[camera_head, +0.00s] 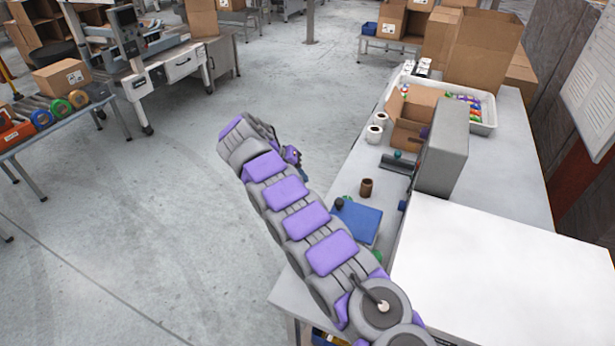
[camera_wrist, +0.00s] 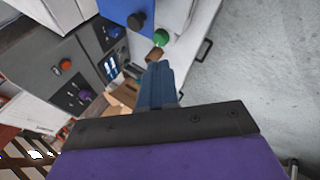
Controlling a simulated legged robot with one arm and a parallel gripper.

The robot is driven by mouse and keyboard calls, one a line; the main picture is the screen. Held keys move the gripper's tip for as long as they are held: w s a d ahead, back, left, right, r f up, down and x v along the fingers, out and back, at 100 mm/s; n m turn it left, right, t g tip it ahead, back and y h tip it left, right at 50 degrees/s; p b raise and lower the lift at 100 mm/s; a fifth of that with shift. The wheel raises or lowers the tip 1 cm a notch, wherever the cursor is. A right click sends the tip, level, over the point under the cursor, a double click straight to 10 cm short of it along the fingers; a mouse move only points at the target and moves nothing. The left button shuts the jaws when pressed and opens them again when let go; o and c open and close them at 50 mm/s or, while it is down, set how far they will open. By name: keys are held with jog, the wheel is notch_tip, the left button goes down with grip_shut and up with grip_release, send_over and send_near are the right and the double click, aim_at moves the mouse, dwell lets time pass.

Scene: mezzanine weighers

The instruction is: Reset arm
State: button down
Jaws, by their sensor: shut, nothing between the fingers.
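My arm stretches from the lower right of the head view up and left, over the floor beside the worktable (camera_head: 520,140). Its far end is near the middle of the head view, where the fingers are mostly hidden. In the wrist view my gripper (camera_wrist: 158,72) shows as blue fingers close together, shut and empty. The fingers appear apart from a brown cylinder (camera_wrist: 154,54) and a green knob (camera_wrist: 161,38) behind them.
The worktable holds a blue plate (camera_head: 358,222), a brown cylinder (camera_head: 367,188), a grey box-shaped machine (camera_head: 443,150), an open carton (camera_head: 420,104) and a white tray (camera_head: 490,118). A roller conveyor (camera_head: 45,118) stands at left. The grey floor (camera_head: 150,220) between is clear.

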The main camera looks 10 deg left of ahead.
jog(key=s+d+r+g+b, duration=0.1)
jog(key=s+d+r, duration=0.1)
jog(key=d+r, duration=0.4)
jog(key=s+d+r, duration=0.2)
jog(key=d+r, duration=0.2)
jog(key=d, duration=0.4)
jog(key=s+d+r+g+b, duration=0.15)
jog(key=s+d+r, duration=0.25)
jog(key=s+d, duration=0.8)
jog(key=s+d+f+m+g+y, duration=0.1)
jog(key=s+y, duration=0.1)
jog(key=s, duration=0.7)
jog(key=s+d+f+g+y, duration=0.1)
jog(key=s+d+y, duration=0.1)
jog(key=s, duration=0.7)
jog(key=s+a+f+y, duration=0.1)
jog(key=s+a+f, duration=0.1)
jog(key=s, duration=0.6)
jog(key=s+a+f+y+b, duration=0.1)
jog(key=s+a+f, duration=0.1)
jog(key=s+f, duration=0.3)
jog(key=s, duration=0.4)
jog(key=shift+s+y, duration=0.25)
jog(key=shift+y, duration=0.15)
jog(key=c, duration=1.8)
grip_release()
jog(key=shift+d, duration=0.1)
